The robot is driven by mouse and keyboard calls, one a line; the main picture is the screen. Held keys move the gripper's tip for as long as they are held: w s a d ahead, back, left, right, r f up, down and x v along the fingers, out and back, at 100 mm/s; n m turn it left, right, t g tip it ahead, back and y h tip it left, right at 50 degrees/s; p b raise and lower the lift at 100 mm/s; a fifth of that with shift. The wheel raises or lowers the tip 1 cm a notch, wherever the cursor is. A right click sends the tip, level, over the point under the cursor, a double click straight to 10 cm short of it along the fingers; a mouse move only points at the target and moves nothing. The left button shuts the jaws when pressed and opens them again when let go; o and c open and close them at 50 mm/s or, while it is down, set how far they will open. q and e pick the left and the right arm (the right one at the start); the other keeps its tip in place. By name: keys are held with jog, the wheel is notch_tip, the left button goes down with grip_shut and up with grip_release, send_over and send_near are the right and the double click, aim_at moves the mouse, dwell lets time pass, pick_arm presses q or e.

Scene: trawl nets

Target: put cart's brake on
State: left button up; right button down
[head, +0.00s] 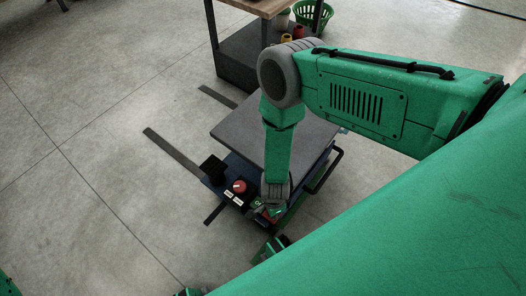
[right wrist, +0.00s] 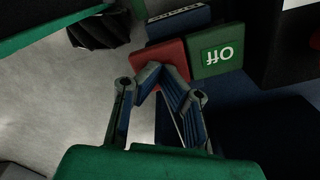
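The cart (head: 235,128) has a grey flat top over a dark blue base. At its near end, the green brake pedal marked "Off" (right wrist: 222,52) sits beside a red pedal (right wrist: 174,55); their labels are upside down in the right wrist view. In the head view my right gripper (head: 272,207) is low at that end and partly hides the pedals. In the right wrist view my right gripper (right wrist: 155,76) has its fingertips together, with nothing between them. The tips overlap the red pedal's near edge; I cannot tell whether they touch it. My left gripper is not clearly visible.
A red round button (head: 239,186) and a black box (head: 213,168) stand on the cart's base, left of my gripper. Dark bars (head: 172,149) lie at floor level left of the cart. A workbench (head: 262,8) and green basket (head: 314,14) are behind.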

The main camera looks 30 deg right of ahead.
jog(key=shift+r+p, duration=2.85)
jog(key=shift+r, duration=0.65)
jog(key=shift+f, duration=0.1)
jog(key=s+d+r+n+p, duration=0.2)
jog(key=r+n, duration=0.4)
jog(key=r, duration=0.4)
jog(key=s+d+r+n+p, duration=0.3)
jog(key=r+n, duration=0.4)
jog(key=r, duration=0.4)
jog(key=s+d+r+n+p, duration=0.3)
jog(key=s+r+n+p, duration=0.2)
jog(key=r, duration=0.5)
jog(key=shift+s+r+n+t, duration=0.35)
jog(key=shift+s+n, duration=0.3)
jog(key=shift+n, duration=0.45)
